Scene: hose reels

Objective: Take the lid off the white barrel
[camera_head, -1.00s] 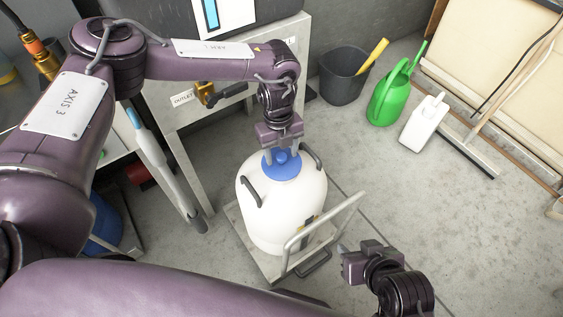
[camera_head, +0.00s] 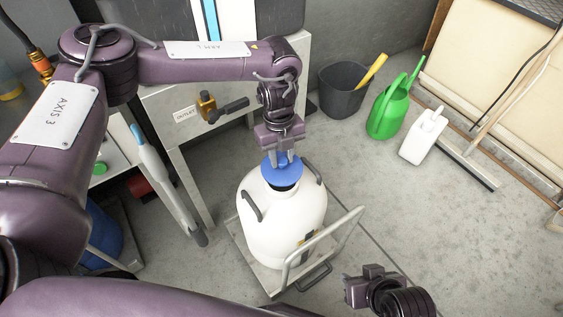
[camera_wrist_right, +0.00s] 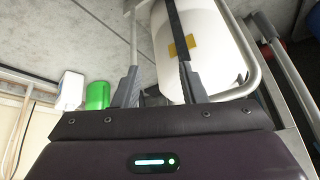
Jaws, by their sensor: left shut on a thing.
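The white barrel (camera_head: 285,225) stands upright on a small cart, with a grey handle on each side of its top. The blue lid (camera_head: 275,176) is just above the barrel's neck, and a dark gap of the opening shows under its near edge. My left gripper (camera_head: 283,160) is shut on the lid's knob from above and partly hides it. My right gripper (camera_head: 366,272) is near the cart's handle, low in the head view. In the right wrist view its fingers (camera_wrist_right: 160,90) are apart with nothing gripped, and the barrel (camera_wrist_right: 203,45) lies beyond them.
The cart's rail (camera_head: 325,240) rises at the barrel's near right side. A bench with a yellow outlet valve (camera_head: 207,107) stands behind left. A dark bucket (camera_head: 343,92), green watering can (camera_head: 387,112) and white jug (camera_head: 422,137) stand at the back right.

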